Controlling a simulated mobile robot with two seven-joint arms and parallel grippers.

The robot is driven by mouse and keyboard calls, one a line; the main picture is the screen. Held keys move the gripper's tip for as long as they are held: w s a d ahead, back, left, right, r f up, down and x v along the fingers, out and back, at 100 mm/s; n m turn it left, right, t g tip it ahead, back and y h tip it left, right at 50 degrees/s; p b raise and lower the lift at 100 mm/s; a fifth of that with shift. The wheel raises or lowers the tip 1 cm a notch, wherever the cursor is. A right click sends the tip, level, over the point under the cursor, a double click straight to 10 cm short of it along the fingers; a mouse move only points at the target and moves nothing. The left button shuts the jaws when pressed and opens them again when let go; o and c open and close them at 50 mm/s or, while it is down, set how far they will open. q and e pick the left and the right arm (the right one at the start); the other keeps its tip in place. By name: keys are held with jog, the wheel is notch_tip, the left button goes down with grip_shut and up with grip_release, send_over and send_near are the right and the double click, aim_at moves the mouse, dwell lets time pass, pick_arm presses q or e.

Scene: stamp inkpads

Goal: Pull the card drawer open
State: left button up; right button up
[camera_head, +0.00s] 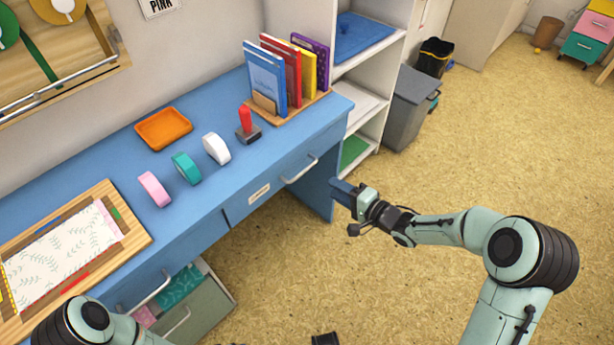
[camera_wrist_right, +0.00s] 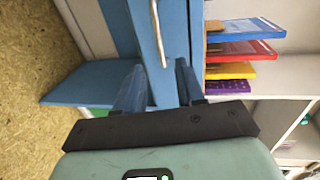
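The card drawer (camera_head: 262,190) is a blue drawer front in the desk with a pale label (camera_head: 259,194) and a silver bar handle (camera_head: 299,170). It looks shut, flush with the desk front. The handle also shows in the right wrist view (camera_wrist_right: 158,34), upright in that picture, beyond the gap between the fingers. My right gripper (camera_head: 336,188) is in front of the desk's right end, apart from the handle. In the right wrist view its two blue fingers (camera_wrist_right: 160,80) are apart with nothing between them.
The blue desk top (camera_head: 110,160) carries a red-handled stamp (camera_head: 244,120), an orange tray (camera_head: 163,128), tape rolls (camera_head: 186,168) and a book rack (camera_head: 300,108). A lower drawer (camera_head: 205,310) stands open at lower left. Open floor (camera_head: 420,280) lies in front of the desk.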

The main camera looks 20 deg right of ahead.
jog(key=b, duration=0.2)
send_near(305, 172)
jog(key=x, duration=0.5)
pick_arm(q)
jog(key=shift+g+y, duration=0.3)
jog(key=f, duration=0.1)
jog(key=a+f+b, duration=0.1)
jog(key=f, duration=0.1)
jog(key=a+f, duration=0.1)
jog(key=f, duration=0.1)
jog(key=shift+s+f, duration=0.2)
jog(key=shift+s, duration=0.15)
pick_arm(e)
jog(key=x, duration=0.4)
jog(key=shift+s, duration=0.1)
grip_shut()
